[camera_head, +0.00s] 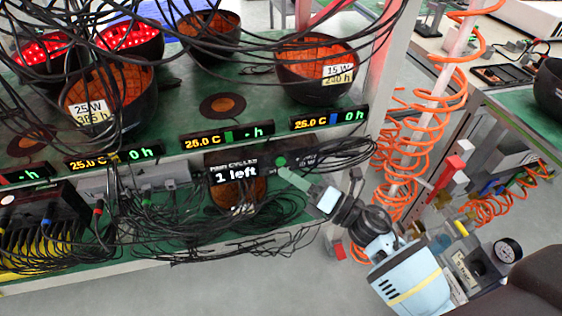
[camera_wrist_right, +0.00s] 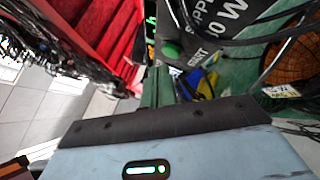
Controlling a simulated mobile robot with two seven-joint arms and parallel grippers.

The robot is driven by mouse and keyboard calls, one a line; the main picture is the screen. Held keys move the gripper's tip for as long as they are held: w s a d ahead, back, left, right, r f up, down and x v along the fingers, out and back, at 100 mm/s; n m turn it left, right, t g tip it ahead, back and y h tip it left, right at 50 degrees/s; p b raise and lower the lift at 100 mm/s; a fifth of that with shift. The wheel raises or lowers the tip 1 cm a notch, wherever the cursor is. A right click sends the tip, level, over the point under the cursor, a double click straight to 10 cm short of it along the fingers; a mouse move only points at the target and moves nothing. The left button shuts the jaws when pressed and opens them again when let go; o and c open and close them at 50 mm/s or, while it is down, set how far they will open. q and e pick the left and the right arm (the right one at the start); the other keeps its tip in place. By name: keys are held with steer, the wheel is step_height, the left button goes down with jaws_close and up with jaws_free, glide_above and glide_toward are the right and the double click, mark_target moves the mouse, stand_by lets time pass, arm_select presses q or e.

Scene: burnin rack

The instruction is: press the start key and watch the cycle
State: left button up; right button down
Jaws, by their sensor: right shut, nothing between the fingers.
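The green start key (camera_head: 281,161) sits on a dark control panel on the front of the rack. In the right wrist view the green key (camera_wrist_right: 171,50) shows beside white lettering that reads START. My right gripper (camera_head: 284,174) is shut and empty, its tips just below the key. Its narrow green fingers (camera_wrist_right: 157,75) point at the panel in the wrist view. I cannot tell whether the tips touch the key. A display (camera_head: 234,174) left of the key reads "1 left". My left gripper is not in view.
Black lamp bowls, one tagged 15 W (camera_head: 318,72), stand on the green shelf under many loose cables. Small displays, one reading 0 h (camera_head: 329,120), line its edge. Tangled cables (camera_head: 160,215) hang below. Orange coiled hoses (camera_head: 405,150) stand right of the rack post.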

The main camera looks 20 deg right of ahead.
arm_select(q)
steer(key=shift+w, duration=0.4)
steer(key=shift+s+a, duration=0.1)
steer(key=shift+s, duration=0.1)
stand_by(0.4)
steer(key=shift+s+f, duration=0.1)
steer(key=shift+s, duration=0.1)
arm_select(e)
steer(key=shift+w, duration=0.2)
steer(key=shift+w, duration=0.2)
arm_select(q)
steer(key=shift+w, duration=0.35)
arm_select(e)
steer(key=shift+w, duration=0.2)
